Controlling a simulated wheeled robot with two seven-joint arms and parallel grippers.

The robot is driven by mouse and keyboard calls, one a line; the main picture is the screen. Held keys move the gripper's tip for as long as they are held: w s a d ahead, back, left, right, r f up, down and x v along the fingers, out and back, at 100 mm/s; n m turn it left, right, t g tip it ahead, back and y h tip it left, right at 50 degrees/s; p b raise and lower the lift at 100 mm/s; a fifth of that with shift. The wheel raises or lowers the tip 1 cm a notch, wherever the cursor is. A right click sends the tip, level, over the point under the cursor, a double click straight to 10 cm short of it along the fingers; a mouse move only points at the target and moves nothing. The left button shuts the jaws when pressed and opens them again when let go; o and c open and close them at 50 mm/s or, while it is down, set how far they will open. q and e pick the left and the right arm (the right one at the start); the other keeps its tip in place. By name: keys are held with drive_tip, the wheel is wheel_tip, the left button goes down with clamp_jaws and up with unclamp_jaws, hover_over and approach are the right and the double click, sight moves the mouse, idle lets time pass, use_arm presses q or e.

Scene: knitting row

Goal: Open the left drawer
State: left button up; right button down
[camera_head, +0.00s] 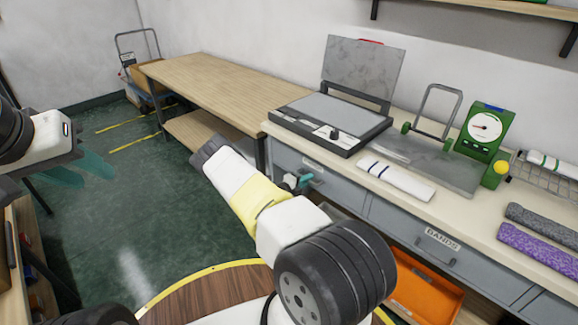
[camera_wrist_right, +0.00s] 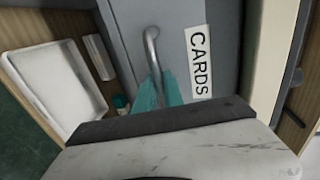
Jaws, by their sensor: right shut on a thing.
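The left drawer (camera_head: 338,190) is a grey-blue front at the left end of the bench, under the press. In the right wrist view its front (camera_wrist_right: 188,18) carries a CARDS label (camera_wrist_right: 199,62) and a metal bar handle (camera_wrist_right: 151,45). My right gripper (camera_head: 304,182) is at that handle; its teal fingers (camera_wrist_right: 161,88) are shut on the bar in the wrist view. My right arm hides part of the drawer, and I cannot tell whether it stands out from the bench. My left gripper (camera_head: 88,170) is open and empty over the floor at the left.
A BANDS drawer (camera_head: 430,252) lies to the right, with an orange bin (camera_head: 425,290) below. The press (camera_head: 335,120), a folded white cloth (camera_head: 396,179) and a green dial scale (camera_head: 484,130) stand on the bench.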

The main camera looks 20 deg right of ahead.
idle(0.8)
drive_tip(key=f+v, duration=0.3)
drive_tip(key=v, duration=1.4)
drive_tip(key=a+f+v, duration=0.1)
drive_tip(key=f+v, duration=0.3)
drive_tip(key=v, duration=1.2)
drive_tip(key=shift+s+a, duration=0.4)
drive_tip(key=shift+a, duration=0.15)
drive_tip(key=c, duration=1.5)
unclamp_jaws()
drive_tip(key=shift+o, duration=0.2)
drive_tip(key=shift+a, duration=0.1)
drive_tip(key=f+v, duration=0.3)
drive_tip(key=v, duration=1.1)
drive_tip(key=shift+s+a+r, duration=0.2)
drive_tip(key=shift+a+r, duration=0.2)
drive_tip(key=shift+a, duration=0.1)
